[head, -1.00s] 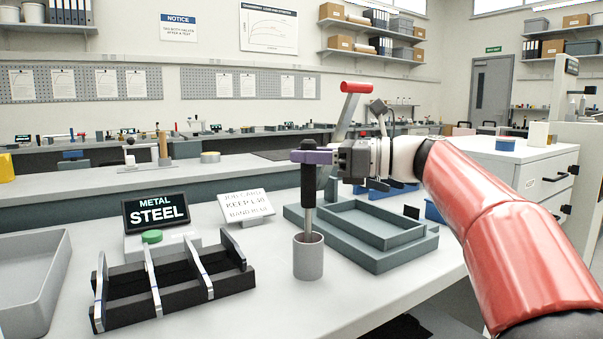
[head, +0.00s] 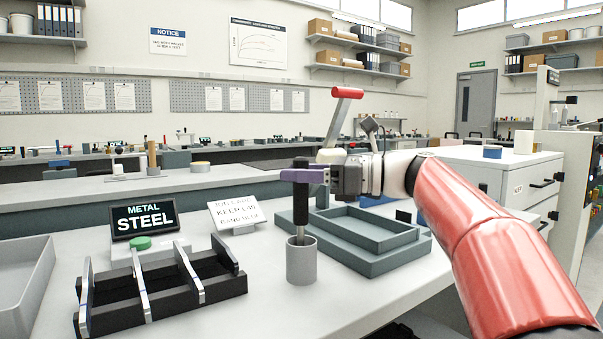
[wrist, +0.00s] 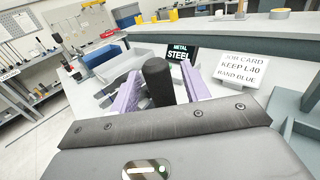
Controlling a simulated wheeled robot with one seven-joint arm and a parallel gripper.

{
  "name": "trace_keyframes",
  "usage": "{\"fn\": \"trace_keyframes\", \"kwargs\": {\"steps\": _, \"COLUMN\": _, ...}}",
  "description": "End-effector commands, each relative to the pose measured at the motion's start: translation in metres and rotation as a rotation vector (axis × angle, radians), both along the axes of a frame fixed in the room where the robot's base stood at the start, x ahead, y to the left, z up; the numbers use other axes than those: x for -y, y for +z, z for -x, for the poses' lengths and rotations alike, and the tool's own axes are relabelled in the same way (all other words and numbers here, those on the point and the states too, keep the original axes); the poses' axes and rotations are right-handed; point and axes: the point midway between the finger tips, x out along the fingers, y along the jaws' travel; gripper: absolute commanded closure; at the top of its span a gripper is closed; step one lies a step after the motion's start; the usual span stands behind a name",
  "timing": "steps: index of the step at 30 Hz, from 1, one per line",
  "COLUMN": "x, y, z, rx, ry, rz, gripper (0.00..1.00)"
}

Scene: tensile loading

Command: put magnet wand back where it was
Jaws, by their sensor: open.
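The magnet wand (head: 301,210) has a black handle and a metal shaft. It stands nearly upright with its lower end inside a grey cylindrical cup (head: 301,265) on the bench. The cup wall hides the wand's tip. My gripper (head: 303,176) is open, its purple fingers level with the upper part of the handle. In the wrist view the black handle (wrist: 158,82) shows between the two spread fingers. I cannot tell whether either finger touches it.
A black rack (head: 165,295) with metal dividers stands left of the cup, with a METAL STEEL display (head: 143,218) and a job card (head: 236,214) behind. A grey-green tray (head: 360,262) lies close on the right. A grey bin (head: 22,290) is far left.

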Motion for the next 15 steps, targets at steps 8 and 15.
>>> {"fn": "trace_keyframes", "kwargs": {"steps": 8, "x": 0.029, "y": 0.003, "z": 0.004, "rx": 0.0, "ry": -0.006, "rz": 0.0, "gripper": 0.54}}
{"fn": "trace_keyframes", "kwargs": {"steps": 15, "x": 0.081, "y": 0.003, "z": 0.015, "rx": -0.001, "ry": -0.005, "rz": 0.0, "gripper": 0.54}}
